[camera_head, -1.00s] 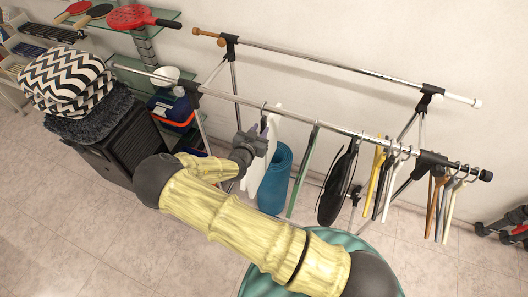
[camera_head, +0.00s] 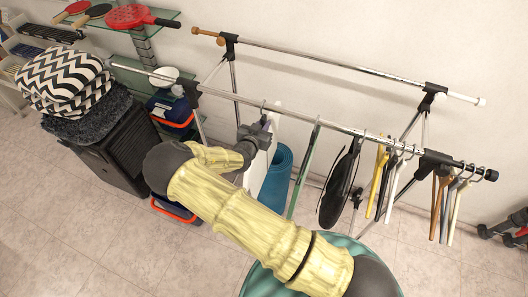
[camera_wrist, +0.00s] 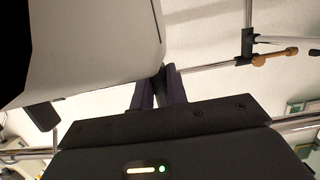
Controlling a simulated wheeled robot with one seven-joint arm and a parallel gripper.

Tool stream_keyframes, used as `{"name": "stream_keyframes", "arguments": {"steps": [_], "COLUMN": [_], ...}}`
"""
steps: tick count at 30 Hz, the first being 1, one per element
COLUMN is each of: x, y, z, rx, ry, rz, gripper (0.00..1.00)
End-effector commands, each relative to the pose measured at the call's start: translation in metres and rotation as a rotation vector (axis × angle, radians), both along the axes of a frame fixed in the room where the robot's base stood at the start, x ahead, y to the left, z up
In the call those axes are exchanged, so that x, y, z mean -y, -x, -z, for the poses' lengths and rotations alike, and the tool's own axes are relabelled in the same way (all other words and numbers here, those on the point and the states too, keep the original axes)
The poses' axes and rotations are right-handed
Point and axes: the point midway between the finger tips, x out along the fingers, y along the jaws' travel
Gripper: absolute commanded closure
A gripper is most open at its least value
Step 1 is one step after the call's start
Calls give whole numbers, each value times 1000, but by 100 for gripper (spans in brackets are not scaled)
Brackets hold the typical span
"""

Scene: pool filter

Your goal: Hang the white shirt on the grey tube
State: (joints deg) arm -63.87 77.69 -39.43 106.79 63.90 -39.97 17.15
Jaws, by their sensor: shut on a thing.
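The white shirt (camera_head: 257,168) is a pale, flat panel just below the front rail of the rack, partly hidden by my gripper and arm. It fills the upper left of the wrist view (camera_wrist: 90,50). My gripper (camera_head: 264,127) is shut on it near its top edge; the dark fingers (camera_wrist: 160,88) show in the wrist view. The grey tube (camera_head: 225,95) is the rack's front metal rail, running just above my gripper. A small hook shows at the tube above my gripper; I cannot tell whether it rests on the tube.
A green hanger (camera_head: 304,170), a black round item (camera_head: 339,187) and several hangers (camera_head: 391,180) hang to the right. A blue roll (camera_head: 278,178) stands behind the shirt. A dark cabinet (camera_head: 108,150) with cushions (camera_head: 62,82) is at left. The rear rail (camera_head: 320,65) is empty.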

Motion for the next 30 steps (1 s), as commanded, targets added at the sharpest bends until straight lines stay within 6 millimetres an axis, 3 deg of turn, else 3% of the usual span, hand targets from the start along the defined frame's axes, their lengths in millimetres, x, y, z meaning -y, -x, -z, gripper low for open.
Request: {"name": "stream_keyframes", "arguments": {"steps": [30], "x": [0], "y": [-1], "z": [-13], "rx": [0], "ry": [0], "rz": [0], "gripper": [100]}}
